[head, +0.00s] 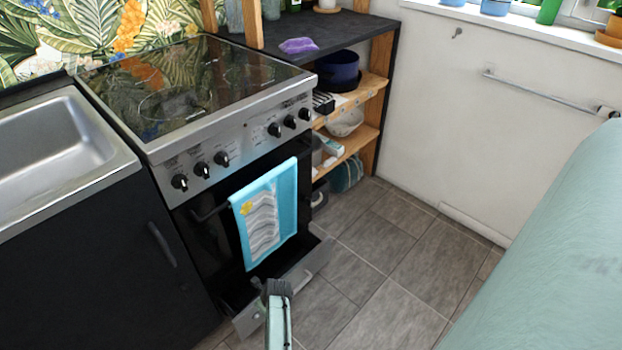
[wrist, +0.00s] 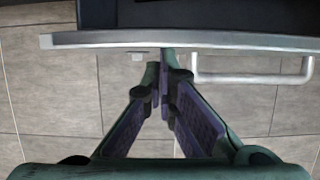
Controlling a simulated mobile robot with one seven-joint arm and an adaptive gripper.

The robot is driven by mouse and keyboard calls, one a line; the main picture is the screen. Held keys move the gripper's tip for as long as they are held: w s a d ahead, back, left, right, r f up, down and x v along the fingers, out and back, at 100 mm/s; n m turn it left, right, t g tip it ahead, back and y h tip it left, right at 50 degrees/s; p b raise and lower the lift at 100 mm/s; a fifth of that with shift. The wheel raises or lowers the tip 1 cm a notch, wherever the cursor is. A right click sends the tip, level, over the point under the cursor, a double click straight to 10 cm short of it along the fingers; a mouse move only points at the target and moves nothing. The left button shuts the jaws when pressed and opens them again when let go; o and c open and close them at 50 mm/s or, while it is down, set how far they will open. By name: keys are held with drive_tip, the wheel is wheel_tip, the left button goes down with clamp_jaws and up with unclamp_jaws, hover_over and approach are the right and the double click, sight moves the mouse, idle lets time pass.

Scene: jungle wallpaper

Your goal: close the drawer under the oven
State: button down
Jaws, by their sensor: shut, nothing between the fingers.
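The drawer (head: 309,266) under the oven is pulled out, with its grey metal front standing away from the oven body. In the wrist view the top edge of the drawer front (wrist: 90,40) runs across the picture, with a bar handle (wrist: 250,79) to the right. My gripper (head: 264,287) is in front of the drawer front, near its middle to left part. In the wrist view my gripper (wrist: 164,68) has its fingertips together, empty, just left of the handle and close to the front edge. I cannot tell whether they touch it. The gripper hides part of the drawer front.
A blue towel (head: 268,215) hangs on the oven handle above the drawer. A dark cabinet (head: 110,260) under the sink stands to the left. Wooden shelves (head: 355,140) with pots stand right of the oven. The tiled floor (head: 390,255) in front is clear.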

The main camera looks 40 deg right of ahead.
drive_tip(key=w+b, duration=0.2)
drive_tip(key=w, duration=0.4)
drive_tip(key=shift+w+a, duration=0.25)
drive_tip(key=shift+w, duration=0.15)
